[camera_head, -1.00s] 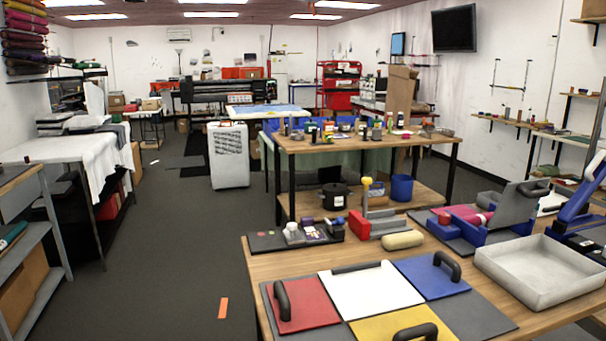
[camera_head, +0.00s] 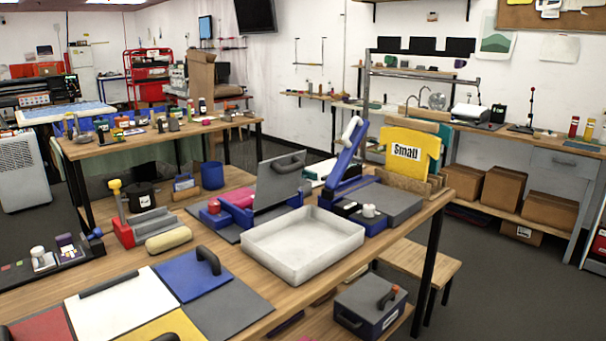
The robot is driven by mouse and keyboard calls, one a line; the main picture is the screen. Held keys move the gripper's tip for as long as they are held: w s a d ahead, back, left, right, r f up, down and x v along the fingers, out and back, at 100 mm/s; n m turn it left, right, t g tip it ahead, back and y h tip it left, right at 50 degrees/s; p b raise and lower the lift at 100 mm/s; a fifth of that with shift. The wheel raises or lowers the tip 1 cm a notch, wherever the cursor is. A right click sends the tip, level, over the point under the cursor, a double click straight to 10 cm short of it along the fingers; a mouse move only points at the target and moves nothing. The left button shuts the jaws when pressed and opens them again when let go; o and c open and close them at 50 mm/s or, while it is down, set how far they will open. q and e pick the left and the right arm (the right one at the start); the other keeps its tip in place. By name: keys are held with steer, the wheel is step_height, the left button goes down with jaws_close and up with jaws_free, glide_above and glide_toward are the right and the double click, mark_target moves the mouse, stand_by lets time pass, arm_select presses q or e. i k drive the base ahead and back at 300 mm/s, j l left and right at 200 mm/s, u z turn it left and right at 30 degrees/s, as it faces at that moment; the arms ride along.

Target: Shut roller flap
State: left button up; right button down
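The roller device stands on the near wooden table, with a blue frame (camera_head: 237,214) and a pink roller (camera_head: 238,197). Its grey flap (camera_head: 276,184) stands raised and steeply tilted at the right side of the roller, with a dark handle (camera_head: 289,162) near its top. The roller lies uncovered to the left of the flap. Neither of my grippers is in view.
A white tray (camera_head: 303,261) sits just in front of the device. A blue-armed press (camera_head: 347,165) stands to its right, and a beige cylinder (camera_head: 168,240) lies to its left. Coloured panels with handles cover the table's near left. Floor is clear at right.

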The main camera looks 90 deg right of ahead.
mark_target(278, 179)
steer(key=k+l+z, duration=0.25)
steer(key=z, duration=0.2)
steer(key=k+l+z, duration=0.15)
steer(key=l+z, duration=0.3)
steer(key=k+l+z, duration=0.15)
steer(key=l+z, duration=0.3)
